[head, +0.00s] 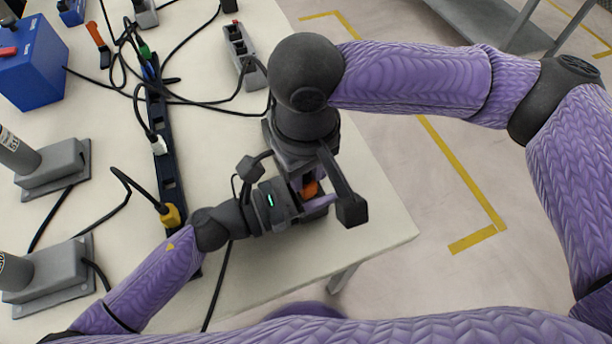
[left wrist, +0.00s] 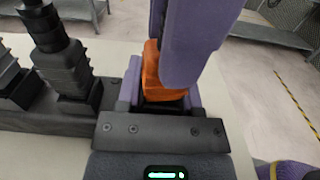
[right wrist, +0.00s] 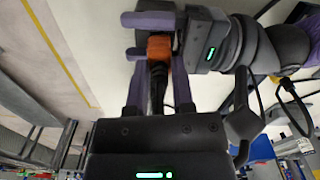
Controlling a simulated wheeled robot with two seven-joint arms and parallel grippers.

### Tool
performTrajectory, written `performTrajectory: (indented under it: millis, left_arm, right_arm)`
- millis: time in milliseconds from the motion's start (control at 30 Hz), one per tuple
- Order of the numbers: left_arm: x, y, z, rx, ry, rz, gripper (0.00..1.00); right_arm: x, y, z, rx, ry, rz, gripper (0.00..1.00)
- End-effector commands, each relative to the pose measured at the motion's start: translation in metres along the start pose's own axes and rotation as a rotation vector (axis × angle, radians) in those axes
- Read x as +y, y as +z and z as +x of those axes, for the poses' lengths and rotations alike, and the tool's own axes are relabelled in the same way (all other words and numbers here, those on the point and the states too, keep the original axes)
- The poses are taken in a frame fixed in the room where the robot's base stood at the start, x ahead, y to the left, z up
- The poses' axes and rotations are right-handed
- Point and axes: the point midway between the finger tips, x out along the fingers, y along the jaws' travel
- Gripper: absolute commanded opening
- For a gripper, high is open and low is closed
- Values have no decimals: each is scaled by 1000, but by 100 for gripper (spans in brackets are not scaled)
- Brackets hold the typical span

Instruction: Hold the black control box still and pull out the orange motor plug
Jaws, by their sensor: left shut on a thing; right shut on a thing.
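The orange motor plug (head: 310,188) shows between my two grippers near the table's right edge. It also shows in the left wrist view (left wrist: 153,72) and the right wrist view (right wrist: 159,47). My right gripper (head: 318,185) comes down from above, shut on the plug, one purple finger on each side. My left gripper (head: 316,205) comes in from the left, shut on the black control box, just by the plug. The box is almost wholly hidden by the grippers; a dark part of it shows below the plug in the left wrist view (left wrist: 163,106). I cannot tell how far the plug is seated.
A long black power strip (head: 165,165) with a yellow plug (head: 171,215) lies left of the grippers. A grey socket block (head: 240,52), a blue box (head: 34,64) and grey motor stands (head: 50,272) stand around it. Loose black cables cross the table. Open floor lies to the right.

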Motion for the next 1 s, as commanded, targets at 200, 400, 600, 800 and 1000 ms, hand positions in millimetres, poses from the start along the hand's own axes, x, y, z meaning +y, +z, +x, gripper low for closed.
performTrajectory:
  millis: [200,400,600,800,1000]
  left_arm:
    - [0,0,0,0,0,1,0]
    - [0,0,0,0,0,0,0]
    - [0,0,0,0,0,0,0]
    - [0,0,0,0,0,0,53]
    - [0,0,0,0,0,0,88]
  right_arm:
    - [0,-1,-34,6,1,-1,0]
    - [0,-1,-83,5,1,-1,0]
    - [0,0,-101,1,0,0,0]
    - [0,0,-101,0,0,0,0]
    - [0,0,-100,0,0,0,0]
